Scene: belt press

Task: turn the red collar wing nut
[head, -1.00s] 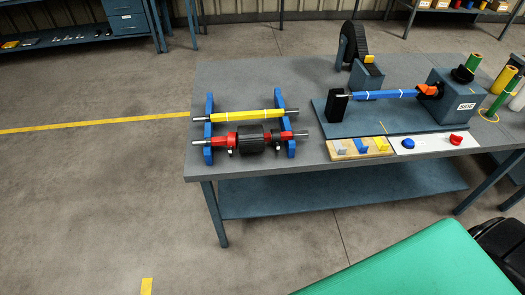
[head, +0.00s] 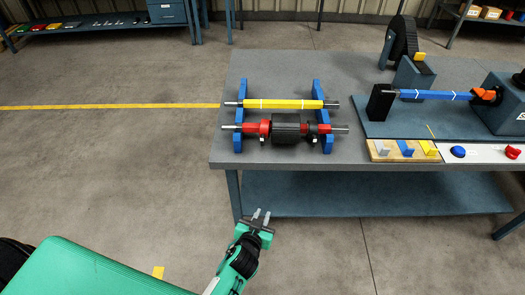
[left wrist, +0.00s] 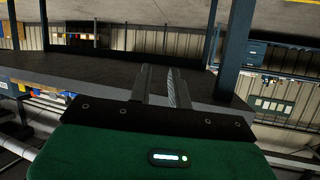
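A red shaft with a red collar (head: 264,128) on it lies across the blue rack (head: 323,88) on the workbench. The collar sits left of a black roller (head: 287,128); a small light part shows at its lower edge, too small to make out as a wing nut. My left gripper (head: 261,214) is in front of the bench, below and clear of the rack. Its fingers are apart with nothing between them. They also show apart in the left wrist view (left wrist: 161,84); the collar cannot be made out there. My right gripper is not in view.
A yellow shaft (head: 280,104) lies on the rack behind the red one. To the right stand a blue shaft (head: 435,95) on a fixture and a board (head: 380,156) of coloured pieces. The bench's front edge (head: 290,165) lies between gripper and rack. Floor at left is clear.

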